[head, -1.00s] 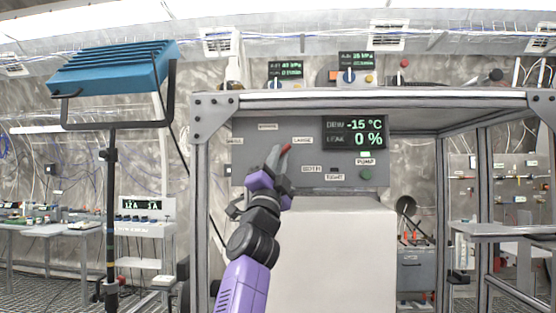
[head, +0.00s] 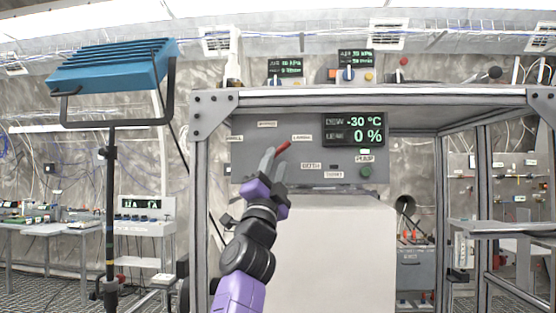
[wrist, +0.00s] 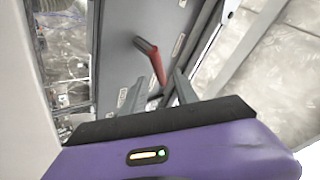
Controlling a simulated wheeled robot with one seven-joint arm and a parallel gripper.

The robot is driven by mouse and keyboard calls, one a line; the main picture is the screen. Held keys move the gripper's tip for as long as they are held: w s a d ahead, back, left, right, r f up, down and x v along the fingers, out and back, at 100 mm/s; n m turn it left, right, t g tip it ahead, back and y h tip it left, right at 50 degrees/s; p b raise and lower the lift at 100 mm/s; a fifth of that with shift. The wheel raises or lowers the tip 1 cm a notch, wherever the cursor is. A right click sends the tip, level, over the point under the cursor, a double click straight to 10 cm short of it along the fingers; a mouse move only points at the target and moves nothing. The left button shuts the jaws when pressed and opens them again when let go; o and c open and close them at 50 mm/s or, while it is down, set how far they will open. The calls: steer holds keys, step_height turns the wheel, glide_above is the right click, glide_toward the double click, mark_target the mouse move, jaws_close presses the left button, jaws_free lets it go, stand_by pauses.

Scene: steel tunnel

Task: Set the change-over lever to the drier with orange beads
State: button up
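A red lever (head: 283,147) stands out from a grey control panel (head: 250,165), just below a label that seems to read LARGE. The lever also shows in the wrist view (wrist: 153,62), with a dark end. My gripper (head: 268,160) is at the panel, just left of and below the lever. In the wrist view its two grey fingers (wrist: 158,92) are spread, with the lever showing between and beyond them. I cannot tell whether a finger touches it. The lever's pivot is partly hidden. I can make out no drier or orange beads.
The panel display (head: 352,130) reads -30 °C and 0 %. A pale box (head: 335,250) stands under the panel, inside a grey metal frame (head: 201,200). A blue lamp (head: 112,68) on a stand is at left.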

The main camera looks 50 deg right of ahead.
steer(key=v, duration=0.4)
steer(key=shift+s+a+f+b, duration=0.1)
steer(key=shift+s+f+b, duration=0.1)
steer(key=shift+b, duration=0.1)
stand_by(0.3)
